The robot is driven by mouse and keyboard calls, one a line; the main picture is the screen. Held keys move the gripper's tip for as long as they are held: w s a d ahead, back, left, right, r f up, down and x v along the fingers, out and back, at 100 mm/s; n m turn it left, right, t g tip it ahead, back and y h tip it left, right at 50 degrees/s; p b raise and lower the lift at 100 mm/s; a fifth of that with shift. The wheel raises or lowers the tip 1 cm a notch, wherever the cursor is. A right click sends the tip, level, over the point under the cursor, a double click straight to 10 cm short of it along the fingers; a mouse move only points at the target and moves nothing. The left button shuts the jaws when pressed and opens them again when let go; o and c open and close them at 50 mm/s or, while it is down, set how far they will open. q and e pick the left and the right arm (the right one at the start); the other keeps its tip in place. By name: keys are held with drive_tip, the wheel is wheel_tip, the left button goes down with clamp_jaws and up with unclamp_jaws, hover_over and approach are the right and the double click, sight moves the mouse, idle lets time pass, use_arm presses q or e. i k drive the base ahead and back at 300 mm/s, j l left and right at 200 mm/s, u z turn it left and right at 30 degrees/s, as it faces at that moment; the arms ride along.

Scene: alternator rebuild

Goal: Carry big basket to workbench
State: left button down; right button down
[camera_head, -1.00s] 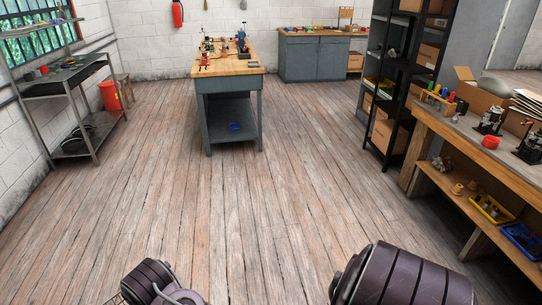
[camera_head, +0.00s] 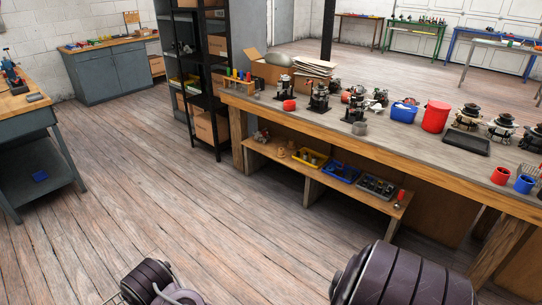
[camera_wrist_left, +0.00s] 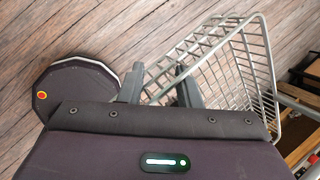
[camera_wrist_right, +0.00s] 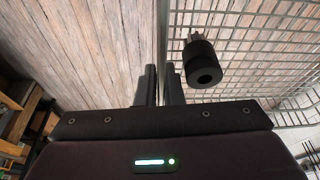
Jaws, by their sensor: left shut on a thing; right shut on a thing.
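The big basket is a grey wire-mesh basket (camera_wrist_left: 246,62) in the left wrist view, and its mesh wall (camera_wrist_right: 262,20) fills much of the right wrist view. My left gripper (camera_wrist_left: 160,86) is shut on the basket's wire edge. The long wooden workbench (camera_head: 440,160) stands ahead to the right, with a lower shelf (camera_head: 330,185).
On the workbench are a red canister (camera_head: 435,116), a blue bin (camera_head: 403,112), a dark tray (camera_head: 465,144) and several machine parts. A black shelf rack (camera_head: 205,75) stands beyond its left end. Another bench (camera_head: 30,125) is at left. The plank floor between is clear.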

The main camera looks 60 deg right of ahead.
sight(443, 154)
drive_tip(key=z, duration=2.65)
drive_tip(key=i+z, duration=0.4)
drive_tip(key=i, duration=0.45)
drive_tip(key=i+j, duration=0.1)
drive_tip(key=i, duration=1.25)
drive_tip(key=i+j, duration=0.1)
drive_tip(key=i, duration=1.25)
